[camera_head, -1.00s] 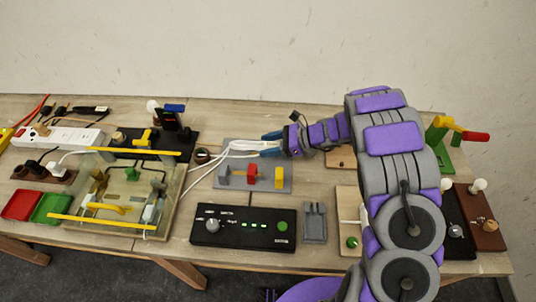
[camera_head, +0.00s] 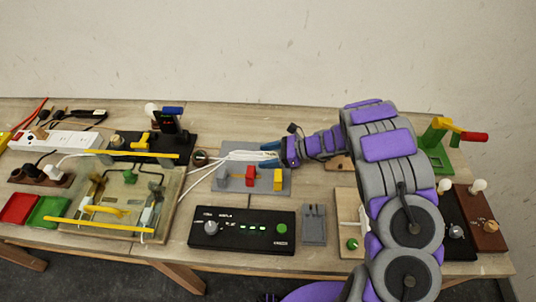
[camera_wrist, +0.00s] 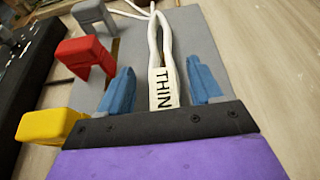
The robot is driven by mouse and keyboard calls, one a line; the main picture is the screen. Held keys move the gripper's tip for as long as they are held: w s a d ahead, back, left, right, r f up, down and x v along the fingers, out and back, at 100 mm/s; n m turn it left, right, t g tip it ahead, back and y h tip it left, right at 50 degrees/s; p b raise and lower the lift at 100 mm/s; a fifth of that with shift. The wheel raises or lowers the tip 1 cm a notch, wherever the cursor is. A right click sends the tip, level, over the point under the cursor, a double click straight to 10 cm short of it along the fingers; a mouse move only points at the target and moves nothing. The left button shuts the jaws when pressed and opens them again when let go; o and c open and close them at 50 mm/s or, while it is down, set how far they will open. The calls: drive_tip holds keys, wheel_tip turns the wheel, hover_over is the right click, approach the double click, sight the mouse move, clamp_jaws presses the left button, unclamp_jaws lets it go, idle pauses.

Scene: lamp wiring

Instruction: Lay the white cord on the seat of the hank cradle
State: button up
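My gripper (camera_head: 270,154) has two blue fingers (camera_wrist: 161,88), spread apart on either side of the tagged strands, with gaps visible on both sides. A grey plate with grey, red (camera_head: 250,176) and yellow (camera_head: 278,180) blocks, seemingly the hank cradle (camera_head: 237,188), lies below and in front of the gripper. The strands are over the plate's rear part; whether they touch it I cannot tell.
A black control box (camera_head: 242,230) with a green button stands in front of the plate, beside a small grey holder (camera_head: 314,224). A wired board with yellow bars (camera_head: 120,205) is at left. Boards with bulbs (camera_head: 478,186) stand at right, beyond my arm.

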drive_tip(key=shift+o, duration=0.6)
drive_tip(key=shift+d+f, duration=0.1)
drive_tip(key=shift+w, duration=0.1)
drive_tip(key=shift+w+d+r, duration=0.15)
drive_tip(key=shift+d+r, duration=0.1)
drive_tip(key=shift+r, duration=0.05)
drive_tip(key=p+v, duration=0.3)
drive_tip(key=v, duration=0.8)
drive_tip(key=shift+d+r, duration=0.1)
drive_tip(key=shift+d, duration=0.05)
drive_tip(key=shift+s, duration=0.2)
